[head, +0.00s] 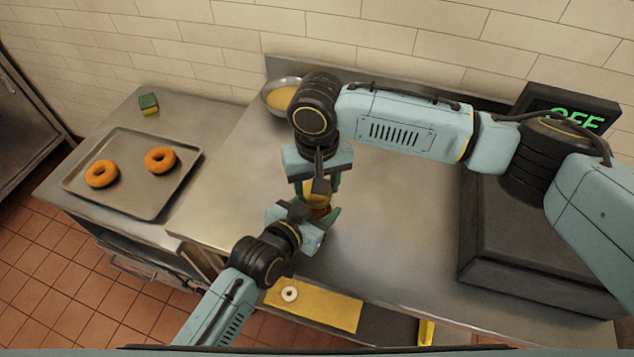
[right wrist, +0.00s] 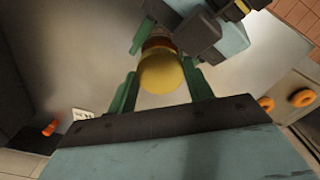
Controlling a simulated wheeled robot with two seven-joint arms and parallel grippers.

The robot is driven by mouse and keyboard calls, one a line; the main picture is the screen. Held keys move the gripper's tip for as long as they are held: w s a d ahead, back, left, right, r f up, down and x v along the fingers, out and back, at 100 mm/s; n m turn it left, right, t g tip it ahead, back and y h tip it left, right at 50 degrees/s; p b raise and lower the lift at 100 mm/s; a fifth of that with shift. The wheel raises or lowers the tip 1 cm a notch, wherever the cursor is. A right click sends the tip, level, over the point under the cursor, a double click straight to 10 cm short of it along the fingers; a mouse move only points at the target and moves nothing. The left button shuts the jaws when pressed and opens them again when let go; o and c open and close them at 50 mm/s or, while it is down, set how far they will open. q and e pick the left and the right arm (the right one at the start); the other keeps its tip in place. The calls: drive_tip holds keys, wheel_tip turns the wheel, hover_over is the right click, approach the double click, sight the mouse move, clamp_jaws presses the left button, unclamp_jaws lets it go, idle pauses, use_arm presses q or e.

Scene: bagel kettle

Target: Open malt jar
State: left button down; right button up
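The malt jar (head: 319,201), amber with a yellow lid, stands upright on the steel counter, largely hidden by my grippers. In the right wrist view its round yellow lid (right wrist: 161,73) faces the camera. My right gripper (head: 318,187) points down from above, one green finger on each side of the lid, with narrow gaps showing. My left gripper (head: 312,214) is at the jar from the front, low on its body. Its fingers are partly covered, so contact with the jar cannot be told.
A tray (head: 139,207) with two bagels (head: 101,174) (head: 160,160) and a sponge (head: 149,103) are on the left counter. A bowl (head: 274,101) stands behind my right gripper. A dark unit (head: 530,255) with an OFF display (head: 568,112) is at right. A yellow board (head: 325,308) carries a pale ring (head: 289,294) in front.

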drive_tip(key=o, duration=0.4)
drive_tip(key=shift+r, duration=2.3)
drive_tip(key=shift+c, duration=0.3)
drive_tip(key=m, duration=0.1)
drive_tip(key=r+m, duration=0.1)
drive_tip(key=m, duration=0.1)
drive_tip(key=shift+a+r, duration=0.1)
drive_tip(key=shift+r, duration=0.15)
drive_tip(key=m, duration=0.1)
drive_tip(key=r+m, duration=0.1)
drive_tip(key=m, duration=0.1)
drive_tip(key=shift+r, duration=0.3)
drive_tip(key=shift+m, duration=0.3)
drive_tip(key=shift+f, duration=3.9)
